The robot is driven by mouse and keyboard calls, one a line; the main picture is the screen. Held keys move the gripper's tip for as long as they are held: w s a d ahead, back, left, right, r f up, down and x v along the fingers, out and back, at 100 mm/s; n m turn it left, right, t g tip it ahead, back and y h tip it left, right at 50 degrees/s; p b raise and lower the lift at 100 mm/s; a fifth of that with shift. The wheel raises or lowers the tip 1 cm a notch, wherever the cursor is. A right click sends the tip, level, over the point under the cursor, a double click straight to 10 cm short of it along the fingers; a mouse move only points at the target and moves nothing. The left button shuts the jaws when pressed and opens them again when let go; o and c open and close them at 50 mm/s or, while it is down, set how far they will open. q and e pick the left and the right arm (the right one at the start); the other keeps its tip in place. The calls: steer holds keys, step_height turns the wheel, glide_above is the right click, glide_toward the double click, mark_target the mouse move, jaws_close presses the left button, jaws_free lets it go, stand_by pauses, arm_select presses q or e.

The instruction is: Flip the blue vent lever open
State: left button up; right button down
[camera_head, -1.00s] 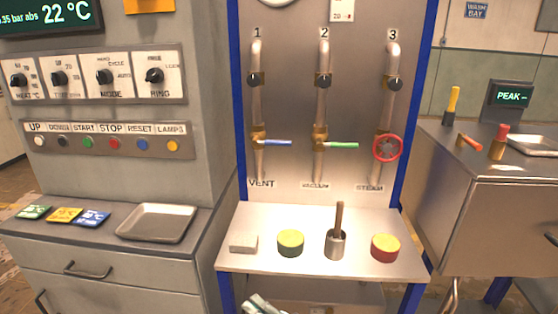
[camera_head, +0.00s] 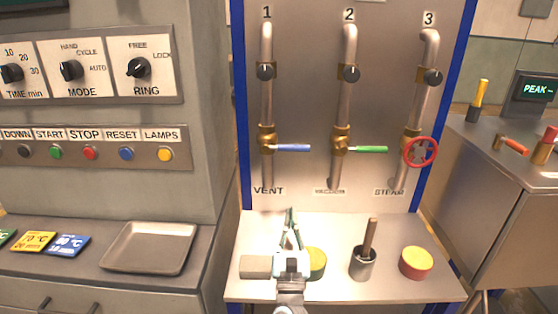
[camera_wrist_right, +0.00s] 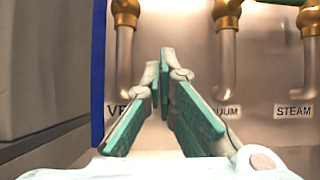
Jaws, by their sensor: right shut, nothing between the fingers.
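The blue vent lever (camera_head: 293,148) sticks out level to the right from the brass valve on pipe 1, above the VENT label (camera_head: 269,190). My right gripper (camera_head: 290,211) is shut and empty, with its fingers pointing up, below the blue lever and apart from it. In the right wrist view, the gripper's teal-padded fingers (camera_wrist_right: 163,56) come together in front of the panel and partly cover the VENT label (camera_wrist_right: 117,110). The blue lever does not show in that view. My left gripper is not in view.
A green lever (camera_head: 370,149) and a red handwheel (camera_head: 421,152) sit to the right on the panel. The shelf (camera_head: 330,291) below holds a grey block (camera_head: 255,267), a green-and-yellow round piece (camera_head: 317,262), a metal cup (camera_head: 363,264) and a red-and-yellow round piece (camera_head: 416,263).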

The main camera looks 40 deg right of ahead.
mark_target(294, 148)
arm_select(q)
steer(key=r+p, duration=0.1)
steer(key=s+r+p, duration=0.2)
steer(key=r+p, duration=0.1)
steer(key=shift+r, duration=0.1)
arm_select(e)
steer(key=w+d+r, duration=0.5)
steer(key=r, duration=0.5)
steer(key=shift+w+d+r, duration=0.15)
steer(key=shift+w+r, duration=0.05)
steer(key=shift+w, duration=0.15)
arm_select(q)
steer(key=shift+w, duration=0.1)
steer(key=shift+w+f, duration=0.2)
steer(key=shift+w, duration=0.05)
arm_select(e)
steer(key=shift+d+r+n+t+y, duration=0.15)
steer(key=shift+n+t+y, duration=0.15)
steer(key=shift+n+t, duration=0.15)
